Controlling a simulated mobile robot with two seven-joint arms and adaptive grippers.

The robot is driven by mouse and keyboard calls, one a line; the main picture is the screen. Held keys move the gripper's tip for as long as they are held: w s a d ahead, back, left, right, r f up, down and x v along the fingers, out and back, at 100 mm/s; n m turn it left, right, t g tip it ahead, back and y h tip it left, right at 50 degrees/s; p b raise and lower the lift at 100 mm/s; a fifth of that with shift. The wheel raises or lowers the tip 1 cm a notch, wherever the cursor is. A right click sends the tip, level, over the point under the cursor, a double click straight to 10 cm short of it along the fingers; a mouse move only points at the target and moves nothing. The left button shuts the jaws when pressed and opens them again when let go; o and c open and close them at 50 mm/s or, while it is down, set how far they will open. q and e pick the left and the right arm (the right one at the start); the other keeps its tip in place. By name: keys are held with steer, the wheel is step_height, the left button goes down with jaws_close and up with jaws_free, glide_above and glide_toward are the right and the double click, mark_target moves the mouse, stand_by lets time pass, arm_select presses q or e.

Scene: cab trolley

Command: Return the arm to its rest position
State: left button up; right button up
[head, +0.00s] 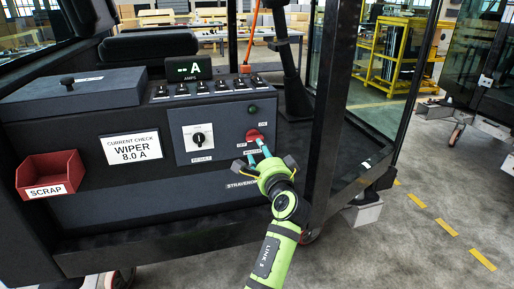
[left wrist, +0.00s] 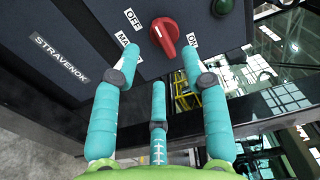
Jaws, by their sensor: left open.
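My left gripper (head: 256,153) is in front of the right part of the dark control panel, its teal fingers spread and empty. The red master switch (head: 254,135) is just beyond its fingertips. In the left wrist view the open fingers (left wrist: 160,62) point at the red switch (left wrist: 167,36), which shows ahead of the gap between the two outer fingertips. The OFF label (left wrist: 133,18) and ON label (left wrist: 192,41) stand on either side of the switch. Whether a fingertip touches the panel or switch I cannot tell. My right gripper is not in view.
The panel carries a black rotary knob (head: 198,138), a row of toggles and an AMPS display (head: 189,68) reading "-- A". A red scrap bin (head: 50,175) is at left. A dark cab post (head: 333,110) stands right of my arm; open floor (head: 430,200) lies beyond.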

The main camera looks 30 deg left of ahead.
arm_select(q)
steer(key=shift+v, duration=0.85)
